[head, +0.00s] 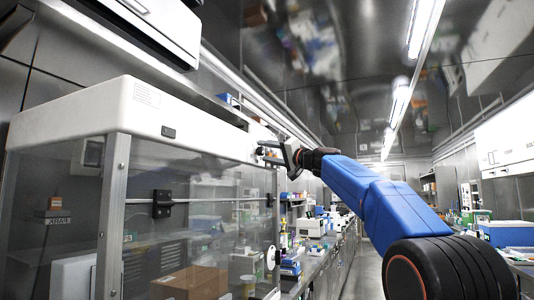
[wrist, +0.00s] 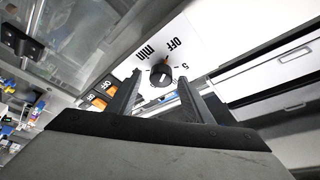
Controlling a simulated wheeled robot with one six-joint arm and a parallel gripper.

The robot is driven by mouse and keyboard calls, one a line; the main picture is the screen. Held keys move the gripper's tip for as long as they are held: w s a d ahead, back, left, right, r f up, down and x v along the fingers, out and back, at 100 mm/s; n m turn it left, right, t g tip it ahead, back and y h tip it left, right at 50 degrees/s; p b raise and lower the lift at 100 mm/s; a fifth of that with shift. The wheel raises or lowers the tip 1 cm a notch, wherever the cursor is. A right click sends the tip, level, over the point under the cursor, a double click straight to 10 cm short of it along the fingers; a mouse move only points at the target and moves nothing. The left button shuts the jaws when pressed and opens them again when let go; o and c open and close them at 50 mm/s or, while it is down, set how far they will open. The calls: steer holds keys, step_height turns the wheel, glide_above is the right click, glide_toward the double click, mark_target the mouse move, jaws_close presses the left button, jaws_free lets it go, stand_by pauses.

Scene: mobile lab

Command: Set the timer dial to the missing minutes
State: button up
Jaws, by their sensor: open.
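The timer dial (wrist: 161,77) is a round black knob on a white panel (wrist: 205,45) in the wrist view. The panel carries the printed words "OFF" and "min" and a "5" near the knob. A small orange mark shows by the knob's upper edge. A light mark shows on the knob's face, but I cannot tell its exact setting. My gripper (wrist: 160,82) is open, with one dark finger on each side of the dial in the picture. I cannot tell whether the fingers touch it. In the head view my gripper (head: 276,154) is at the white hood's right end.
Two orange rocker switches (wrist: 100,92) sit on the panel left of the dial. The white-topped hood (head: 130,115) with clear walls fills the left. A box (head: 190,283) stands low at the hood. Benches with lab items line both sides of the aisle (head: 366,270).

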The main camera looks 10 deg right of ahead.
steer(key=c, duration=1.1)
steer(key=shift+o, duration=0.2)
steer(key=shift+m, duration=0.6)
steer(key=m+h, duration=0.1)
steer(key=m, duration=0.1)
steer(key=m+h, duration=0.1)
steer(key=m, duration=0.2)
steer(key=shift+r+m+g+h, duration=0.15)
steer(key=shift+m+g+h, duration=0.15)
steer(key=shift+g, duration=0.1)
steer(key=shift+m+g+h, duration=0.3)
steer(key=shift+m+g, duration=0.2)
steer(key=shift+m, duration=0.8)
steer(key=shift+m+g+h, duration=0.3)
steer(key=shift+m+g, duration=0.2)
steer(key=shift+m, duration=0.8)
